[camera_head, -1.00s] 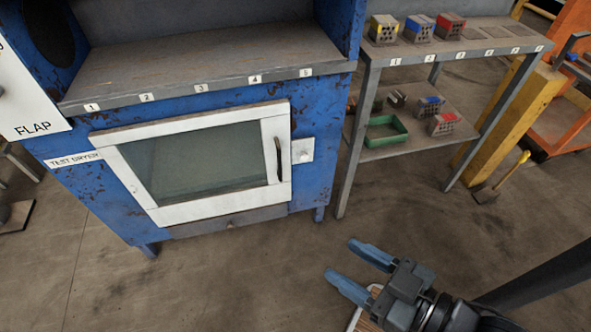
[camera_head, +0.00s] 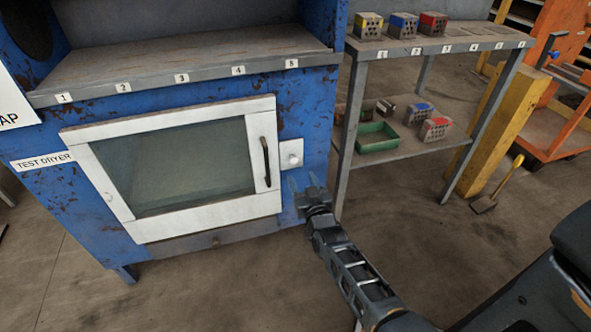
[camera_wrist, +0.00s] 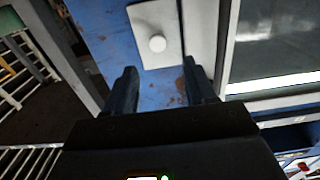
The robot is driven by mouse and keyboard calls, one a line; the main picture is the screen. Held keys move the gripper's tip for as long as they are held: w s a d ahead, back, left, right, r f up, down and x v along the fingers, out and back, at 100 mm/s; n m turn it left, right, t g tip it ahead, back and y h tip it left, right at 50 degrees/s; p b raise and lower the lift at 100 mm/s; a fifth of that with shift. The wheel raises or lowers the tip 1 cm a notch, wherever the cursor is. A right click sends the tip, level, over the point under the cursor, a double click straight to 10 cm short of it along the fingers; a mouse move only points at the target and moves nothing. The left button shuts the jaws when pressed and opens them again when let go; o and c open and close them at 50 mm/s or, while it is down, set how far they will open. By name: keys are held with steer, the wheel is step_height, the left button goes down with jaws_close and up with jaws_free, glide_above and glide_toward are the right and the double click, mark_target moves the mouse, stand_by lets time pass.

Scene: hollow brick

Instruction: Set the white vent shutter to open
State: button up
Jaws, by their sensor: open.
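A small white plate with a round knob (camera_head: 291,153) is on the blue dryer front, just right of the door handle. It looks like the vent shutter, but no label on it is readable. In the wrist view the white plate (camera_wrist: 172,18) and its round white knob (camera_wrist: 157,43) are beyond the fingertips, towards the top. My gripper (camera_head: 303,182) is open and empty, just below the plate in the head view. In the wrist view the two fingers of my gripper (camera_wrist: 160,75) are spread apart, with blue panel between them. No contact with the knob shows.
The dryer door (camera_head: 185,165) is closed, with a dark vertical handle (camera_head: 266,162). A white panel (camera_head: 12,105) lettered "AP" is cut off at left. A grey rack (camera_head: 345,130) stands close at right, holding hollow bricks and a green tray (camera_head: 377,137). The floor in front is clear.

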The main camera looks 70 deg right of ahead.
mark_target(294, 161)
steer(key=x, duration=0.8)
steer(key=shift+d+b, duration=0.15)
steer(key=shift+b, duration=0.25)
steer(key=shift+s, duration=0.1)
steer(key=shift+c, duration=0.5)
jaws_close()
